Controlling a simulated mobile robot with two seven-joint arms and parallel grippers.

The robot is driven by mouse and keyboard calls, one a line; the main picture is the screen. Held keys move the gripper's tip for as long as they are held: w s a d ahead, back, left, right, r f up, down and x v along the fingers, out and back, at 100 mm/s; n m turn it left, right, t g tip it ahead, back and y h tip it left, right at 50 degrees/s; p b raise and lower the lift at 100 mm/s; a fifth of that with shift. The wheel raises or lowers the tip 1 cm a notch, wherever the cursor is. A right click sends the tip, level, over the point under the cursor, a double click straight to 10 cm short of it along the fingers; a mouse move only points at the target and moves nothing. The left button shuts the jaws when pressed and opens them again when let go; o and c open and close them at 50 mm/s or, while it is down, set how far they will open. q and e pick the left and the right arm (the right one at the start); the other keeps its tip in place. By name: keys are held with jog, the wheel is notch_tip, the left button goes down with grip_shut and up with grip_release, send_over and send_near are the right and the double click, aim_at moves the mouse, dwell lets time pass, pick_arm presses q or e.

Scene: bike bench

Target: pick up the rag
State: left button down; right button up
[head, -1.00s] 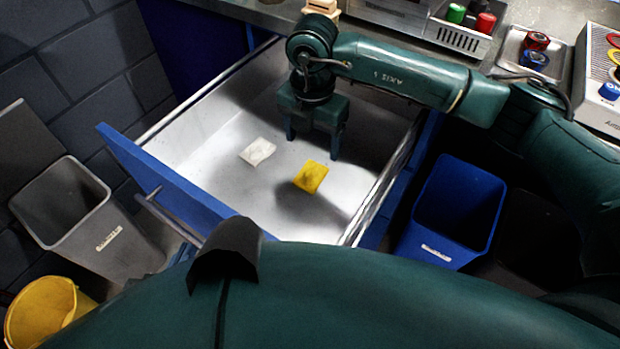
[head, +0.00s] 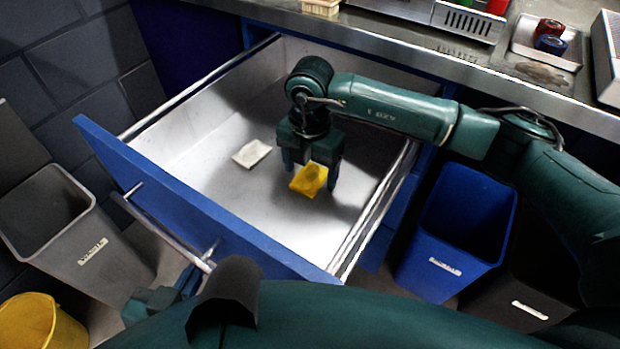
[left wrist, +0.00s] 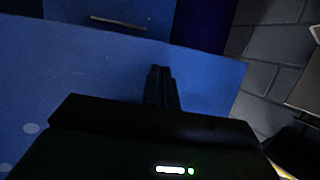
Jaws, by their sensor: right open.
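A yellow folded cloth (head: 309,180), which looks like a rag, lies in the open drawer. A white folded cloth (head: 251,154) lies to its left on the drawer floor. My right gripper (head: 311,171) points down into the drawer, open, with its fingers at the two sides of the yellow cloth. I cannot tell whether they touch it. In the left wrist view my left gripper (left wrist: 161,88) has its fingers together with nothing seen between them, in front of a blue panel.
The drawer's blue front (head: 190,200) and side walls surround the right gripper. A grey bin (head: 75,245) and a yellow bucket (head: 28,325) stand at left, a blue bin (head: 455,225) at right. The steel counter (head: 420,50) runs behind, with a small tray (head: 545,42).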

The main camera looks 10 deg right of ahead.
jog(key=shift+c, duration=0.3)
jog(key=c, duration=1)
jog(key=shift+r, duration=0.1)
